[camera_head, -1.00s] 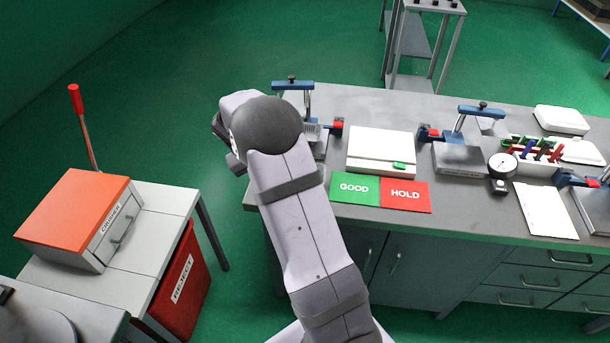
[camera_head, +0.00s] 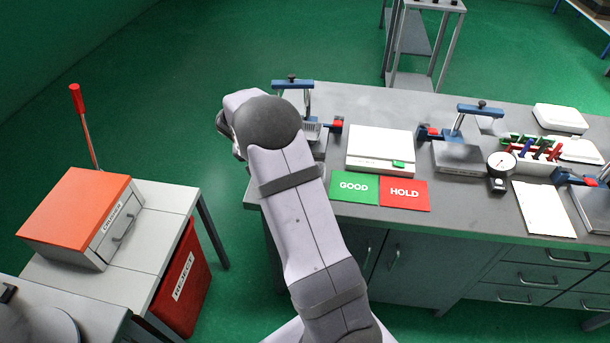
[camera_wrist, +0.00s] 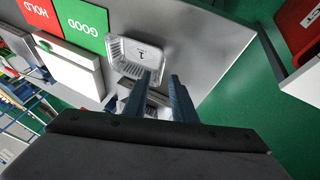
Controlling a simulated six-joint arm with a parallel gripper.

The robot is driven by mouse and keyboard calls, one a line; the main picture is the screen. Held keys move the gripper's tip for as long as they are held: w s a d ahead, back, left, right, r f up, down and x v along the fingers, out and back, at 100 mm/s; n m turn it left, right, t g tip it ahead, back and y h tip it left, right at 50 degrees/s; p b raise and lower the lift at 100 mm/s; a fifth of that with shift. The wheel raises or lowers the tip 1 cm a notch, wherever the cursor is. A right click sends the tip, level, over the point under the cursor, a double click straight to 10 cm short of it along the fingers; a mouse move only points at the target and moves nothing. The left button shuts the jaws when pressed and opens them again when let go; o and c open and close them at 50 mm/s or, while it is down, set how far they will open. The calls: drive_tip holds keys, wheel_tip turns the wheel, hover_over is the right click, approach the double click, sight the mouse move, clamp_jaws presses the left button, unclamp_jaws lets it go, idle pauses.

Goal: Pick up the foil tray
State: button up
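The foil tray (camera_wrist: 152,54) is a silvery, shallow, ribbed tray with a "1" marked inside, near the top centre of the wrist view. It is beside the green GOOD patch, at the sealing-type fixture (camera_wrist: 130,92); whether it rests on the fixture or the bench I cannot tell. My gripper (camera_wrist: 162,78) shows two dark fingers with a gap between them, open and empty. Its tips overlap the tray's near edge in the picture, with no clear contact. In the head view my arm hides the gripper and most of that area.
The green GOOD (camera_head: 354,187) and red HOLD (camera_head: 404,195) patches lie at the bench's front edge, with a white scale (camera_head: 380,145) behind them. Further right are a second clamp fixture (camera_head: 461,152) and a dial gauge (camera_head: 501,165). An orange-topped crusher (camera_head: 80,210) and red reject bin (camera_head: 184,285) stand left.

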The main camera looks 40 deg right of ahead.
drive_tip(key=shift+d+f+p, duration=0.25)
drive_tip(key=shift+f+p, duration=0.1)
drive_tip(key=shift+p, duration=0.1)
drive_tip(key=shift+p+x, duration=0.95)
drive_tip(key=shift+x, duration=1.25)
drive_tip(key=shift+a, duration=0.15)
clamp_jaws()
